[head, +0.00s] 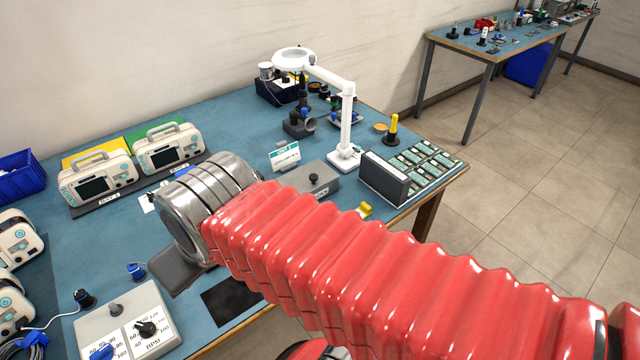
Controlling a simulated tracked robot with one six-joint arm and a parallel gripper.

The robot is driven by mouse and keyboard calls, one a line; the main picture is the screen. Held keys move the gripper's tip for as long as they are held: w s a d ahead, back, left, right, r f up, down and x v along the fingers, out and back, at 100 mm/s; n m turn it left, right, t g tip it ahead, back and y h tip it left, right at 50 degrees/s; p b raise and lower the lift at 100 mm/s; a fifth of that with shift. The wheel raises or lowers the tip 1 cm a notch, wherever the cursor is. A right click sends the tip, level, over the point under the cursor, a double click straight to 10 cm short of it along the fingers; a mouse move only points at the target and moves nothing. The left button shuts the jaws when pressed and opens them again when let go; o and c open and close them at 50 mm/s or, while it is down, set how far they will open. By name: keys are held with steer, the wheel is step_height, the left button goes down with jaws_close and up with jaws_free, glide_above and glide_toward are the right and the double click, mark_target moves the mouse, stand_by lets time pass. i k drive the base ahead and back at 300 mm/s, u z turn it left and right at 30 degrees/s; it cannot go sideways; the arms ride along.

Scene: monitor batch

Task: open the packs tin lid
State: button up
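A grey metal tin (322,187) with a black knob on its lid (313,179) stands on the blue bench, right of the middle; it looks like the packs tin. Its lid lies flat on top and appears closed. The tin's lower front is partly hidden by my red arm, and its label is only partly readable. My arm reaches from the lower right to the left and ends in a silver wrist, left of the tin and apart from it.
Two monitors (98,180) stand on a tray at the back left. A white lamp (347,120) and a dark upright box (383,178) stand behind and right of the tin. A small sign (285,156) is behind it. A grey box with knobs (128,325) is at front left.

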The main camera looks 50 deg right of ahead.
mark_target(307, 174)
steer(key=u, duration=0.15)
steer(key=k, duration=0.1)
steer(key=z, duration=1.3)
steer(key=i, duration=0.25)
steer(key=z, duration=0.4)
steer(key=k, duration=0.5)
steer(key=u, duration=0.05)
